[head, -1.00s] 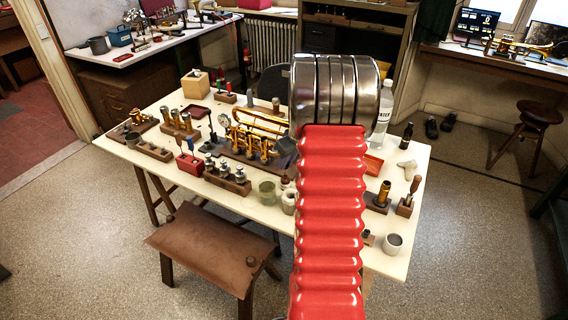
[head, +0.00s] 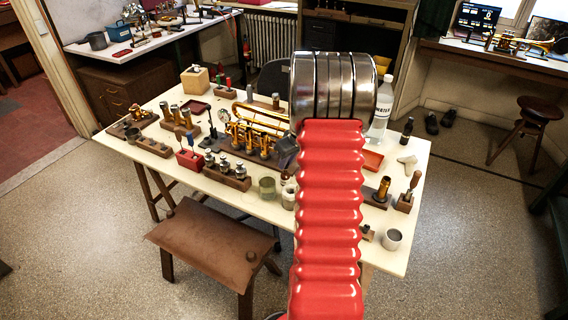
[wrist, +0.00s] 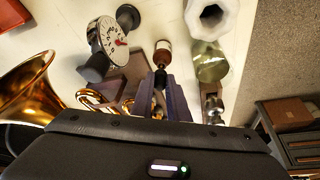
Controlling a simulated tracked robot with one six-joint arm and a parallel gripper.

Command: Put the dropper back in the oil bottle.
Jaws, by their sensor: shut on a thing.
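In the wrist view, my gripper (wrist: 160,92) is shut on the dropper (wrist: 160,76), whose dark top shows between the fingertips. The small brown oil bottle (wrist: 163,50) with a white label is straight beyond the fingertips, in line with the dropper. The dropper's lower part is hidden, and I cannot tell whether its tip is inside the bottle neck. In the head view, my dark gripper (head: 286,150) is partly hidden behind my red arm, above the workbench (head: 240,205). The bottle is mostly hidden there.
A greenish glass jar (wrist: 210,64) and a white jar (wrist: 211,18) stand close to the right of the bottle. A dial gauge (wrist: 109,38) and a brass horn bell (wrist: 30,92) are to its left. A block of mouthpieces (head: 228,173) sits nearby on the bench.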

